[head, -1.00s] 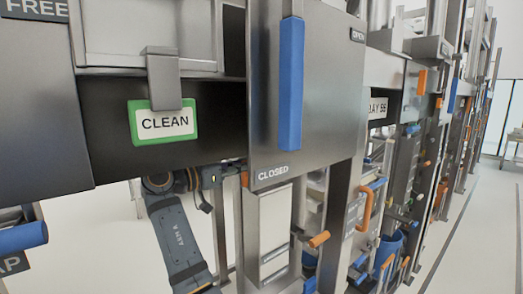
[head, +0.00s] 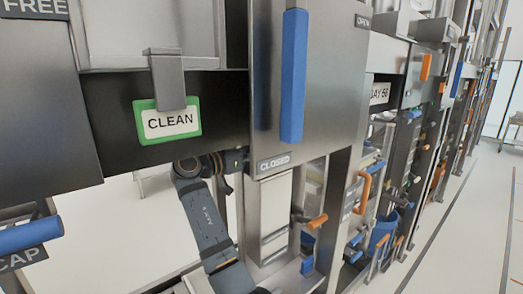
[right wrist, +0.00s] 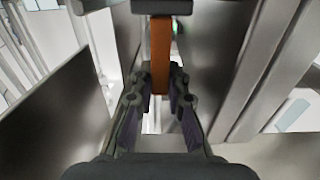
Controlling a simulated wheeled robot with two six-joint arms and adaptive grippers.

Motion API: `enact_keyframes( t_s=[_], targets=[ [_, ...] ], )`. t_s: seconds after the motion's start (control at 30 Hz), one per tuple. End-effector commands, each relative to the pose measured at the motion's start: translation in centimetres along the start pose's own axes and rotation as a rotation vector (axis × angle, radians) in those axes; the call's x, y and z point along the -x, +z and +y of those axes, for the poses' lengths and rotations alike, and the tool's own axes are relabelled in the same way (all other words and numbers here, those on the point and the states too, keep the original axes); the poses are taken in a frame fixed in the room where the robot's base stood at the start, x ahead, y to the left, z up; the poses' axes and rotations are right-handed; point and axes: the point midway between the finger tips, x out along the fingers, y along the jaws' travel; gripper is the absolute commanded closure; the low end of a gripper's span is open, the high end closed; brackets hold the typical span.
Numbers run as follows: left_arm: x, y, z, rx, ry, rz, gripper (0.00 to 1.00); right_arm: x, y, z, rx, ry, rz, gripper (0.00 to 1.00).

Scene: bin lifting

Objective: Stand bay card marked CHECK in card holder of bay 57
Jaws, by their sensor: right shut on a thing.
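My right gripper (right wrist: 158,95) shows in the right wrist view, its two fingers closed around the lower part of an upright orange bar (right wrist: 160,50). In the head view a dark arm of mine reaches up below the black panel, and its far end is hidden behind the steel front. A green-framed card reading CLEAN (head: 170,122) stands upright in a holder, under a grey clip (head: 167,80), on the black panel. I see no card marked CHECK and no label for bay 57. My left gripper is not in view.
A steel door with a blue handle (head: 292,75) and a CLOSED label (head: 273,163) stands right of the CLEAN card. A partly hidden bay label ending in 56 (head: 380,93) is farther right. Orange handles (head: 363,193) stick out along the row. The floor aisle at right is clear.

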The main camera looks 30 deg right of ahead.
Motion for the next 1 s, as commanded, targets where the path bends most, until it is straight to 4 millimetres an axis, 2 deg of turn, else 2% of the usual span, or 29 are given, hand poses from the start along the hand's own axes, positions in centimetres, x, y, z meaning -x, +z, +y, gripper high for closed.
enact_keyframes(
  t_s=[0.03,0.2,0.47,0.57,0.67,0.97,1.0],
  targets=[
    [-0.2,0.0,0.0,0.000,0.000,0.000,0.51,0.0,0.2,0.0,0.000,0.000,0.000,0.84],
    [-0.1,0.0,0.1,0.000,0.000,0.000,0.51,0.0,0.1,0.0,0.000,0.000,0.000,0.63],
    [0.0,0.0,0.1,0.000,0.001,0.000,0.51,0.0,0.0,0.0,0.000,0.000,0.000,0.63],
    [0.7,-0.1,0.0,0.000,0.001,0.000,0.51,0.0,-0.7,0.0,0.000,0.000,0.000,0.63],
    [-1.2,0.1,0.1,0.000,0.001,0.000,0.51,1.8,0.4,-0.1,-0.001,-0.004,-0.003,0.63],
    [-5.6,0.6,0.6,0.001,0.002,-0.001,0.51,10.3,0.4,-0.1,-0.001,-0.005,-0.001,0.63],
    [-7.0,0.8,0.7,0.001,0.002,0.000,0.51,10.3,0.8,-0.1,-0.003,-0.001,0.001,0.63]
  ],
)
